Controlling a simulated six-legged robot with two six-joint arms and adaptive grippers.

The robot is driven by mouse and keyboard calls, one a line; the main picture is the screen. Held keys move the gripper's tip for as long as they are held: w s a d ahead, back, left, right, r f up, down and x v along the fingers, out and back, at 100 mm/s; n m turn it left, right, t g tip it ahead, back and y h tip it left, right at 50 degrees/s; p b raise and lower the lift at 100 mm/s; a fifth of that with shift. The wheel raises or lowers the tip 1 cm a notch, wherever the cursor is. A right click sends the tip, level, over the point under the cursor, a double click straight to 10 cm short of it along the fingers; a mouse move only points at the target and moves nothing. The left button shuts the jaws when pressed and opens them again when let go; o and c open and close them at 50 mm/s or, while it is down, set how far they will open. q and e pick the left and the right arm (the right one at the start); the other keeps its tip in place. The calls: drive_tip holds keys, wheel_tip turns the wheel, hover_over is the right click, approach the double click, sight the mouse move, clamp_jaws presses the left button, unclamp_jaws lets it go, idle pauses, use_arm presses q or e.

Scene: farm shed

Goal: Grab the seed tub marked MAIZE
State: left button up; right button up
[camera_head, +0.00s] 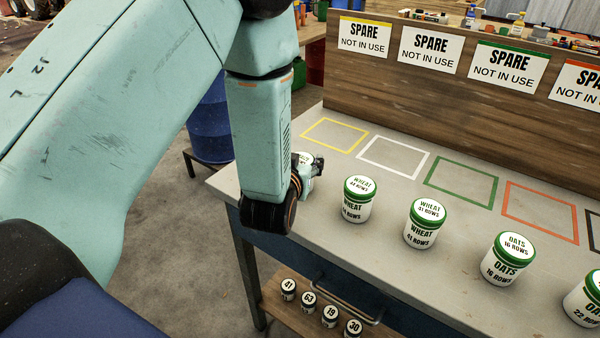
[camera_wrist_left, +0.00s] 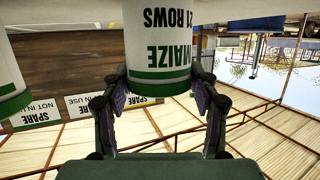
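The MAIZE tub (camera_wrist_left: 158,40) is white with a green-edged lid and shows upside down in the left wrist view, its label reading MAIZE and 21 ROWS. My left gripper (camera_wrist_left: 160,76) has one finger on each side of this tub, close to its sides. I cannot tell whether the fingers press on it. In the head view my left gripper (camera_head: 312,170) is at the near left part of the bench. A tub lid (camera_head: 303,156) shows behind it, and the rest of that tub is hidden by my arm. My right gripper is not in view.
On the bench (camera_head: 300,228), two WHEAT tubs (camera_head: 357,208) (camera_head: 424,231) and an OATS tub (camera_head: 507,266) stand in a row to the right, with another tub (camera_head: 583,298) at the edge. Coloured outlines (camera_head: 394,157) behind them are empty. Small numbered jars (camera_head: 308,302) stand on a lower shelf.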

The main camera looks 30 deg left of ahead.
use_arm(q)
drive_tip(key=shift+d, duration=0.1)
drive_tip(key=c, duration=0.7)
drive_tip(key=shift+w, duration=0.1)
drive_tip(key=shift+c, duration=0.2)
drive_tip(key=shift+r, duration=0.1)
